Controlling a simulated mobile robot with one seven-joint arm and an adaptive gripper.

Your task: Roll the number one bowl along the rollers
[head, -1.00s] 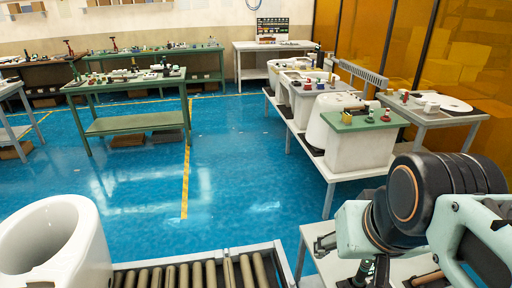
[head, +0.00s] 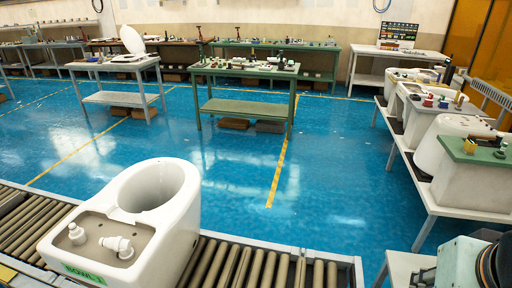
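The number one bowl (head: 168,215) is a white toilet bowl with a green label (head: 82,273) reading BOWL 1 on its near end. In the head view it sits upright on the roller conveyor (head: 228,266), left of the middle. Its round opening faces up at the far end, and white fittings (head: 116,245) lie on its flat near part. A piece of my arm shows at the bottom right corner, well apart from the bowl. My gripper is not in view, and nothing of mine touches the bowl.
Rollers run left and right of the bowl, ending at a grey frame (head: 357,271) on the right. Beyond is open blue floor (head: 245,205). A grey bench with more white bowls (head: 452,146) stands at right; a green workbench (head: 240,105) stands behind.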

